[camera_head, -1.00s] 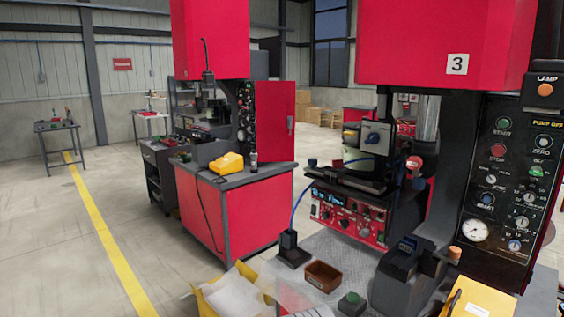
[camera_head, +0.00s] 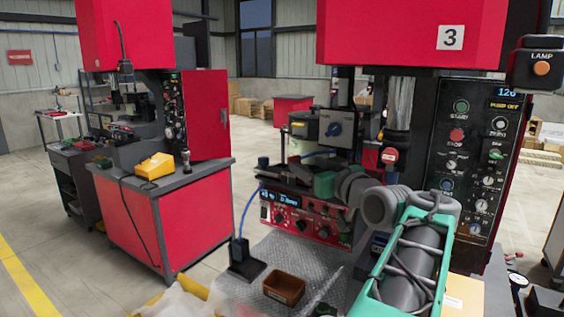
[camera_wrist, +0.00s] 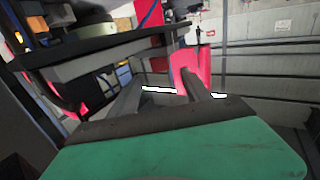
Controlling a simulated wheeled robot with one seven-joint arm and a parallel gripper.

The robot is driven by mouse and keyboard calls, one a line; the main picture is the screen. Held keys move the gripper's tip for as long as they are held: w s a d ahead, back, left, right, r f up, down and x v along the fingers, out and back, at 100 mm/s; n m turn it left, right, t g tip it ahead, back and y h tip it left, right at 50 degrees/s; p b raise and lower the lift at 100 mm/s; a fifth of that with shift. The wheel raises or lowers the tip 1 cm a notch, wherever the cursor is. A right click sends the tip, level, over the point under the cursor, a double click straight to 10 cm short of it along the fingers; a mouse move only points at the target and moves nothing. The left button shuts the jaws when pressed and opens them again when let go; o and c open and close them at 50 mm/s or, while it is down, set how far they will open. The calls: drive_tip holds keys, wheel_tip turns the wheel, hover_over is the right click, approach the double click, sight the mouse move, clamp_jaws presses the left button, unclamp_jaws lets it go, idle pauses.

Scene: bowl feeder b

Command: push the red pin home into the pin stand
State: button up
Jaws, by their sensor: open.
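A red round-headed piece (camera_head: 390,156), which may be the red pin, stands at the right of the red machine's work area in the head view. A blurred red shape (camera_wrist: 187,68) shows beyond my fingers in the wrist view. I cannot tell whether it is the same piece. I cannot make out the pin stand or how deep the pin sits. My gripper (camera_head: 322,184) is at the machine's work area, left of and lower in the picture than the red-headed piece. My open gripper also shows in the wrist view (camera_wrist: 165,86). I see nothing clearly held in it.
The red control box (camera_head: 305,220) is under the work area. A brown tray (camera_head: 284,290) and a black block with a blue cable (camera_head: 242,258) sit on the bench. The control panel (camera_head: 470,150) rises at the right. The red overhead housing (camera_head: 400,35) hangs above.

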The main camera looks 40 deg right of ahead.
sight(296, 158)
drive_tip(key=shift+w+d+r, duration=0.4)
drive_tip(key=shift+w+r, duration=0.05)
drive_tip(key=shift+w, duration=0.05)
drive_tip(key=w+p, duration=0.1)
drive_tip(key=w, duration=0.3)
drive_tip(key=w+f+p, duration=0.1)
drive_tip(key=w, duration=0.1)
drive_tip(key=shift+w+d+p, duration=0.3)
drive_tip(key=shift+d, duration=0.05)
drive_tip(key=shift+s+r, duration=0.1)
drive_tip(key=shift+c, duration=0.3)
clamp_jaws()
